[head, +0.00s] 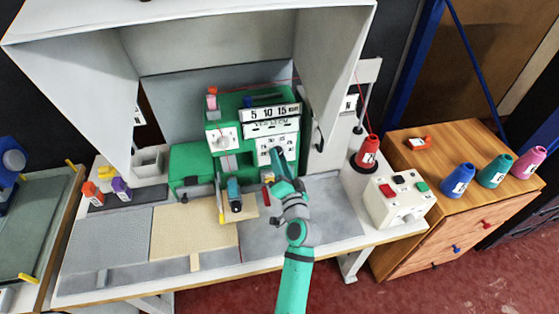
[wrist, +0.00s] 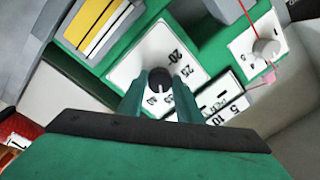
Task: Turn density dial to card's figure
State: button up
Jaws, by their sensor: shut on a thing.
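The density dial (wrist: 158,78) is a dark round knob on a white plate (wrist: 135,65) printed with figures, among them 20 and 25. My gripper (wrist: 158,98) is shut on the knob, one green finger on each side of it. In the head view my gripper (head: 279,160) reaches the white plate (head: 266,152) on the front of the green machine (head: 222,158) and hides the knob. The exact setting of the dial is hard to read. A white strip with 5, 10, 15 (head: 270,113) sits above; I cannot tell whether it is the card.
A second knob (wrist: 266,48) on a white plate is close by on the machine. A red cone (head: 368,152) and a button box (head: 399,199) stand to the right. Several colored cones stand on the wooden cabinet (head: 440,160).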

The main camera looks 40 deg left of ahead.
jog(key=shift+m, duration=2)
jog(key=o, duration=1)
jog(key=shift+o, duration=0.2)
jog(key=shift+s, duration=0.1)
jog(key=v, duration=1)
jog(key=shift+s+d, duration=0.3)
